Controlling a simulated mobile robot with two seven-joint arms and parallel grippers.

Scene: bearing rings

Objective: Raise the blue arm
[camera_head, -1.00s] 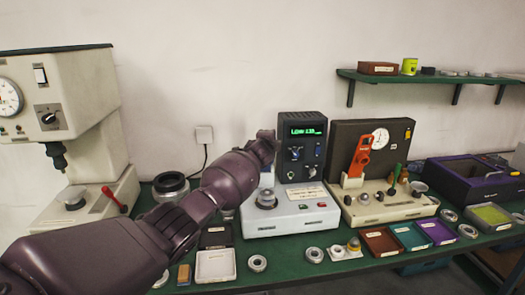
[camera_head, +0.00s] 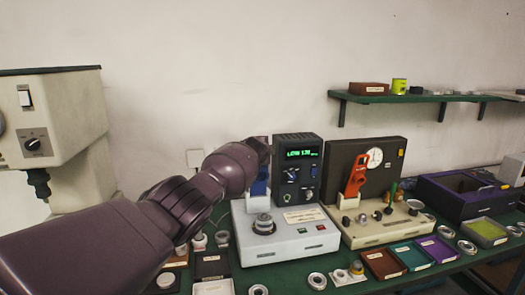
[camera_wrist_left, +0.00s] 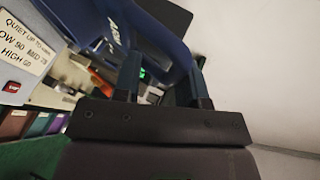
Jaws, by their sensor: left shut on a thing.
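The blue arm (camera_head: 259,186) stands roughly upright at the back left of a white tester (camera_head: 290,242), left of its dark display panel (camera_head: 299,182). My left arm comes in from the left, and its wrist hides the arm's upper part. In the left wrist view the blue arm (camera_wrist_left: 120,22) with pale lettering passes between the fingers of my left gripper (camera_wrist_left: 162,72), which is shut on it. The exact contact is partly hidden. A bearing ring (camera_head: 264,222) sits on the tester's spindle below. My right gripper is not in view.
Right of the tester stands a gauge stand with an orange lever (camera_head: 356,176) and a green-handled lever (camera_head: 393,190). Small trays (camera_head: 383,264) and loose rings (camera_head: 317,281) lie in front. A press (camera_head: 60,125) stands left. A shelf (camera_head: 420,97) is on the wall.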

